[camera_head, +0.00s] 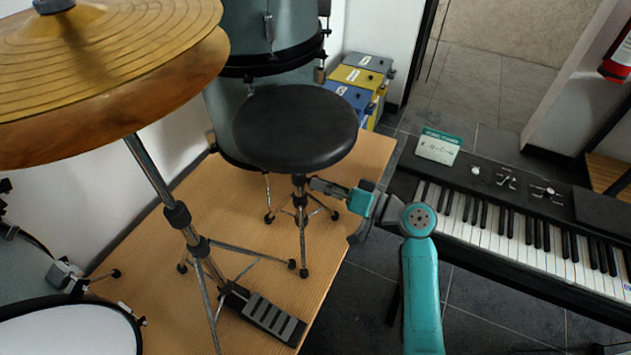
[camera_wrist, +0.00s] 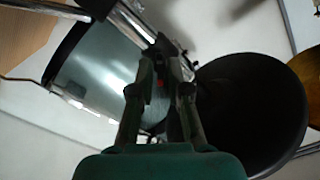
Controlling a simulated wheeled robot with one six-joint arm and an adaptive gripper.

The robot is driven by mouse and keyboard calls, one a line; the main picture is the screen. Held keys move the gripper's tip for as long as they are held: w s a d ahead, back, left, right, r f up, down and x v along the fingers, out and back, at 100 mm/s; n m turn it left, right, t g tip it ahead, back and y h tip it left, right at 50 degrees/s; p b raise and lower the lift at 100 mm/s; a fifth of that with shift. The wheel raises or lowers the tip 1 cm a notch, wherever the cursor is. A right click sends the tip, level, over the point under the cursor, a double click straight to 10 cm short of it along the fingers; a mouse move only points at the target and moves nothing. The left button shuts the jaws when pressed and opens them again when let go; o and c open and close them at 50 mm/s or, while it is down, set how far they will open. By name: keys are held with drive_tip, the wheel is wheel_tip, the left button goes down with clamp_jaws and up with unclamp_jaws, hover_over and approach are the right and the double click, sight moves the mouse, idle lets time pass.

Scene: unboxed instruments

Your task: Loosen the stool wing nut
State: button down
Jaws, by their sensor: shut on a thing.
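The drum stool has a round black seat (camera_head: 295,126) on a thin metal post and splayed legs, standing upright on the wooden platform. The seat also shows in the wrist view (camera_wrist: 255,115), to the right of the fingers. My gripper (camera_head: 314,184) reaches in from the right to the post, just below the seat. In the wrist view my gripper (camera_wrist: 163,62) has its fingers closed together at the stool's metalwork. It is shut on the stool wing nut, which the fingers mostly hide. A small red spot shows between the fingers; I cannot tell what it is.
A cymbal (camera_head: 100,50) on a stand and a pedal (camera_head: 262,316) are left of the stool. Drums (camera_head: 265,30) stand behind it, with stacked cases (camera_head: 357,78) beyond. A keyboard (camera_head: 520,215) is at the right. Dark floor tiles lie between platform and keyboard.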

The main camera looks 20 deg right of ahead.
drive_tip(key=n, duration=0.4)
drive_tip(key=shift+n, duration=0.4)
drive_tip(key=c, duration=1.2)
unclamp_jaws()
drive_tip(key=shift+o, duration=0.2)
drive_tip(key=v, duration=0.6)
